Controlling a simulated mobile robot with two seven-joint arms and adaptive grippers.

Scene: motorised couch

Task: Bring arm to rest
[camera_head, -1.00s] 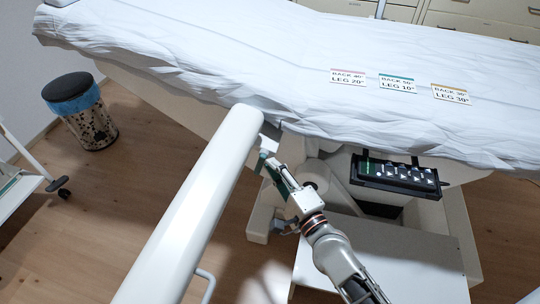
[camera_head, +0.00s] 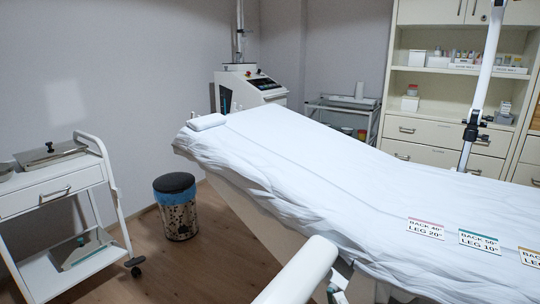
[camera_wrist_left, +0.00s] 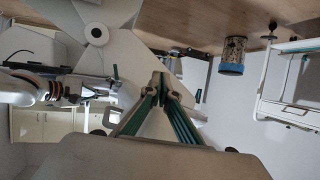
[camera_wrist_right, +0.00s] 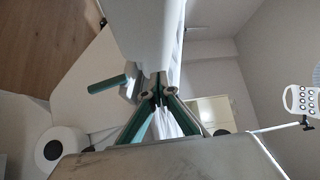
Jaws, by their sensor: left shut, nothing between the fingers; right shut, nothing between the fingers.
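The couch's long white armrest (camera_head: 300,272) rises from the bottom of the head view and ends beside the sheeted couch. In the right wrist view, the armrest (camera_wrist_right: 150,35) lies just beyond my right gripper (camera_wrist_right: 160,92). My right gripper is shut and empty; I cannot tell whether it touches the armrest. A short green rod (camera_wrist_right: 106,84) stands out beside its fingertips. My left gripper (camera_wrist_left: 161,82) is shut and empty in its own wrist view. It is outside the head view.
The couch's sheet (camera_head: 320,180) bears several labels (camera_head: 425,228). Wooden floor (camera_head: 195,265) is clear between stool and couch. Cabinets (camera_head: 445,130) stand behind.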

